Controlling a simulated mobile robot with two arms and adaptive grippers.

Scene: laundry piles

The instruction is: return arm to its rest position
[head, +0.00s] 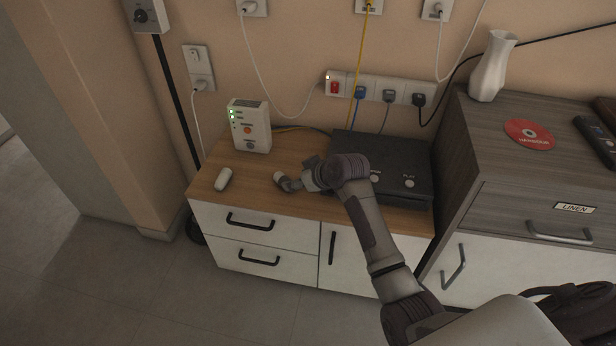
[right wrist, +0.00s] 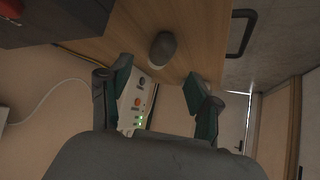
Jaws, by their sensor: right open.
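My right arm reaches in from the lower right of the head view. Its gripper (head: 284,182) hangs low over the wooden top of the white cabinet, in front of the black box. In the right wrist view the two dark green finger pads of the right gripper (right wrist: 158,88) stand wide apart, with nothing held between them. A small pale rounded object (head: 224,179) lies on the wood left of the gripper, apart from it. A rounded object, looking grey, shows beyond the fingers in the wrist view (right wrist: 162,49). My left gripper is not in view.
A white device with green lights (head: 249,126) stands at the back of the white cabinet (head: 288,262). A black box (head: 383,160) lies to its right. A power strip (head: 378,89) and cables run along the wall. A taller grey cabinet (head: 500,190) bears a white vase (head: 492,66).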

